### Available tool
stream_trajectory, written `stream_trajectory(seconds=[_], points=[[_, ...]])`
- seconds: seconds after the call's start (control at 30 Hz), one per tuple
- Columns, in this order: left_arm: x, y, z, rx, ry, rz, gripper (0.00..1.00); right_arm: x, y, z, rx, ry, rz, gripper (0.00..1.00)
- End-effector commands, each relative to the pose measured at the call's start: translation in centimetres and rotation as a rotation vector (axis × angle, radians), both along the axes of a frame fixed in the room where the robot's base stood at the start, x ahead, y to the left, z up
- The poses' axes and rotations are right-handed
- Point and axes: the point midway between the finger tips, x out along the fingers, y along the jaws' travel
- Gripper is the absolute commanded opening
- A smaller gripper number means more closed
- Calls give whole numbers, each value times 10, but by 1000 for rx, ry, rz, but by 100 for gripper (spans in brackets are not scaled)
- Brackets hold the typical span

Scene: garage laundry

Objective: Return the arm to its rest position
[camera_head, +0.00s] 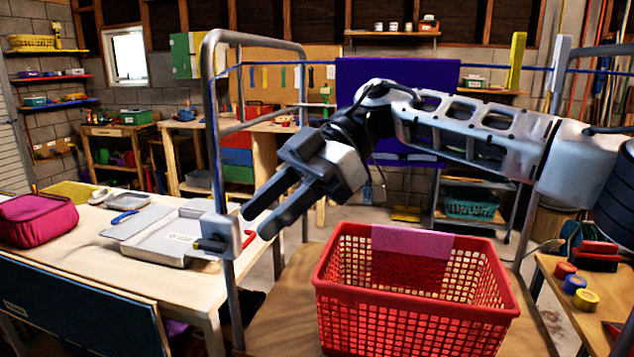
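My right arm reaches in from the right, raised above a red plastic basket (415,315). My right gripper (258,224) points down and to the left, its two dark fingers apart with nothing between them. It is in the air to the upper left of the basket in the picture, in front of a grey metal frame (212,120). My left gripper and arm are not in view.
A pink cloth (412,248) hangs over the basket's back rim. A purple cloth (390,72) hangs on a blue line behind my arm. A table (60,250) at left holds a magenta bag (38,220) and a metal case (170,245). Tape rolls (575,284) lie at right.

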Motion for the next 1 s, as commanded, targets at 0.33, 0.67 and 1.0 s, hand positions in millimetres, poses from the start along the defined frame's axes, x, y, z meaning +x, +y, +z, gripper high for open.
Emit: stream_trajectory(seconds=[0.33, 0.67, 1.0], points=[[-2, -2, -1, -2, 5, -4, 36, -35, 84, -69, 792, 158, -152, 38], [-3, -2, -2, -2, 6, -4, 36, 3, 46, -143, 1096, 175, -871, 38], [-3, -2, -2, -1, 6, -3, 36, -21, -84, -330, 644, 100, -1648, 38]])
